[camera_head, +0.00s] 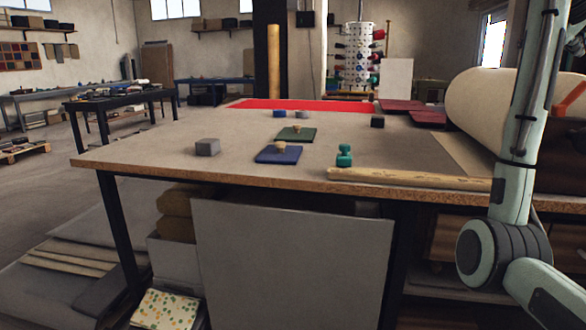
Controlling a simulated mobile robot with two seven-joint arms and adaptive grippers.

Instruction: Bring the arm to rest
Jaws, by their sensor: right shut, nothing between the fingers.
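My right arm (525,110) stands at the right side of the picture. Its pale green forearm rises steeply from a dark banded joint (503,253) and leaves through the top edge. I cannot make out the gripper at its end. My left arm and gripper are not in view.
The work table (130,158) holds a blue pad (268,158), a green pad (296,136), a grey block (207,147), a green-knobbed object (344,156) and a wooden bar (400,179) along the front edge. Red cloth (300,104) lies behind. A large pale roll (475,105) is beside my arm.

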